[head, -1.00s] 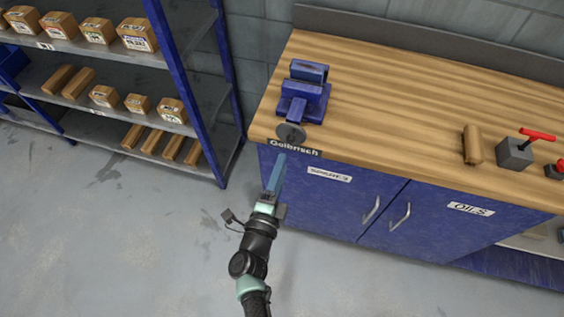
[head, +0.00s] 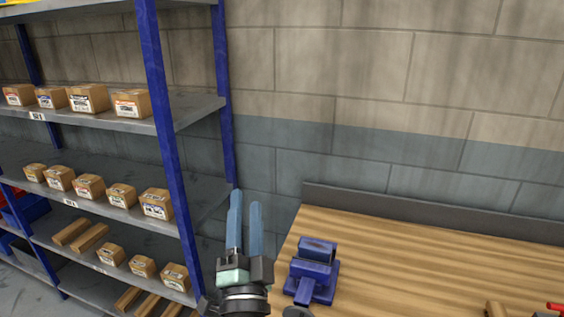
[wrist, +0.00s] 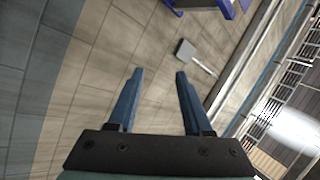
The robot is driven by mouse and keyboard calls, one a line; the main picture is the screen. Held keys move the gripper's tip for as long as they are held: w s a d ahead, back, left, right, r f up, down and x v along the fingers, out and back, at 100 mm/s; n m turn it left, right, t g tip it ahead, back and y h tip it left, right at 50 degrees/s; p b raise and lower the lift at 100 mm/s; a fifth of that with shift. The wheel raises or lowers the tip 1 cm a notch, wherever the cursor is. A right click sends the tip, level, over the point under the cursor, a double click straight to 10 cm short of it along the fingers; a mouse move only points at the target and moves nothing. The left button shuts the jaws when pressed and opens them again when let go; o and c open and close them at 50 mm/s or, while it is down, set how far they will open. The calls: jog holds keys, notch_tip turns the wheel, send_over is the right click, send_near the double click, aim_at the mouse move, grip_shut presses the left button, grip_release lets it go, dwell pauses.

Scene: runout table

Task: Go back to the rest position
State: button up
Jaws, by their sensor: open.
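My gripper (head: 246,198) stands upright in the lower middle of the head view, its two blue fingers pointing up. The fingers are apart with nothing between them. In the head view it is left of the blue vise and in front of the gap between shelf and workbench. In the wrist view my gripper (wrist: 158,74) also shows two separate blue fingers with a clear space between the tips. The rest of my arm is below the head view.
A shelf rack (head: 165,150) with several cardboard boxes stands at the left. A wooden workbench (head: 420,265) with a blue vise (head: 314,270) is at the lower right. A block wall (head: 400,90) stands behind.

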jog(key=s+r+n+t+y, duration=0.1)
jog(key=s+r+n, duration=0.15)
jog(key=r, duration=0.45)
jog(key=s+r+n+y, duration=0.1)
jog(key=r+n+y, duration=0.15)
jog(key=r, duration=0.45)
jog(key=s+d+r+n+t+h, duration=0.1)
jog(key=s+d+r+n+h, duration=0.1)
jog(key=s+r, duration=0.5)
jog(key=s+d+r+n+t+h, duration=0.2)
jog(key=s+d+r+n, duration=0.1)
jog(key=s+r, duration=0.5)
notch_tip(320, 180, up, 3)
jog(key=shift+d+f+n+h, duration=0.1)
jog(key=shift+d+n+h, duration=0.2)
jog(key=shift+d+h, duration=0.1)
jog(key=shift+d, duration=0.1)
